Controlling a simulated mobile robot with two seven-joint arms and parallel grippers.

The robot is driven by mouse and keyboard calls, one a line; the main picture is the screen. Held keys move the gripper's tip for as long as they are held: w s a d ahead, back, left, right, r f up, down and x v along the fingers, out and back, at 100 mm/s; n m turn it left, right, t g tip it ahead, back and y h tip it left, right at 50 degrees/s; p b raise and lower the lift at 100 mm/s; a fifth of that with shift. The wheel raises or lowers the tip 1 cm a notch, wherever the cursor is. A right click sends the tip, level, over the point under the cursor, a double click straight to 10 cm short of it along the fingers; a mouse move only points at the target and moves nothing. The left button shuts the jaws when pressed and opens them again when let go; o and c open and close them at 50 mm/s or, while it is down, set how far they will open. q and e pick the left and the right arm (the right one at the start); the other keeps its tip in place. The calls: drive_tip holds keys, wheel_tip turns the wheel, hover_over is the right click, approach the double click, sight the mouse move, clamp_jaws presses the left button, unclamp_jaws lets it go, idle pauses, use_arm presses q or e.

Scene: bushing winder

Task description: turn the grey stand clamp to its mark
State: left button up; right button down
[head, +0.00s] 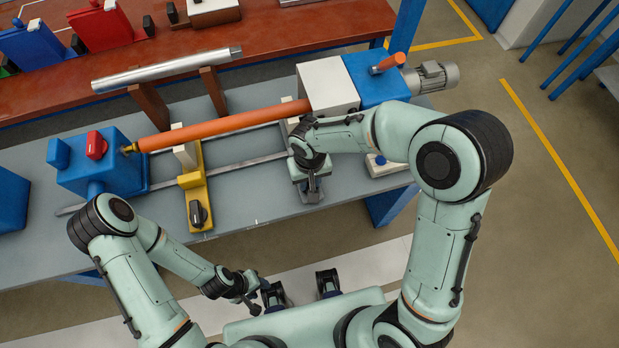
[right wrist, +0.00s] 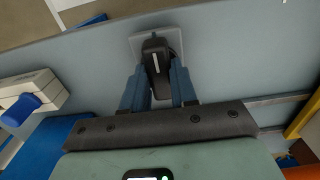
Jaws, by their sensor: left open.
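The grey stand clamp (head: 312,193) is at the front edge of the grey bench, right of the yellow stand. Its black handle (right wrist: 155,62) sits on a light grey plate in the right wrist view, between the two blue fingers. My right gripper (head: 310,172) is over the clamp, and its fingers (right wrist: 160,85) press close on both sides of the handle. The clamp's mark cannot be made out, and my gripper hides part of the clamp in the head view. My left gripper (head: 252,297) is open and empty, low in front of the bench.
The yellow stand (head: 197,190) with a black knob is left of the clamp. An orange roller (head: 225,123) spans between the blue tailstock (head: 103,165) and the white-and-blue drive unit (head: 328,84).

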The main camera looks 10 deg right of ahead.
drive_tip(key=shift+n, duration=0.4)
drive_tip(key=n, duration=0.3)
drive_tip(key=shift+n, duration=0.3)
drive_tip(key=n, duration=0.4)
drive_tip(key=shift+r+n, duration=0.1)
drive_tip(key=shift+n, duration=0.2)
drive_tip(key=n+p, duration=0.1)
drive_tip(key=n, duration=0.3)
use_arm(q)
drive_tip(key=r, duration=0.1)
drive_tip(key=w+r+p, duration=0.1)
drive_tip(key=shift+w+r, duration=0.25)
drive_tip(key=shift+r, duration=0.15)
use_arm(e)
drive_tip(key=n, duration=0.4)
drive_tip(key=shift+w+n, duration=0.1)
drive_tip(key=shift+n, duration=0.2)
use_arm(q)
drive_tip(key=shift+r, duration=0.1)
use_arm(e)
drive_tip(key=shift+n, duration=0.3)
drive_tip(key=c, duration=0.9)
unclamp_jaws()
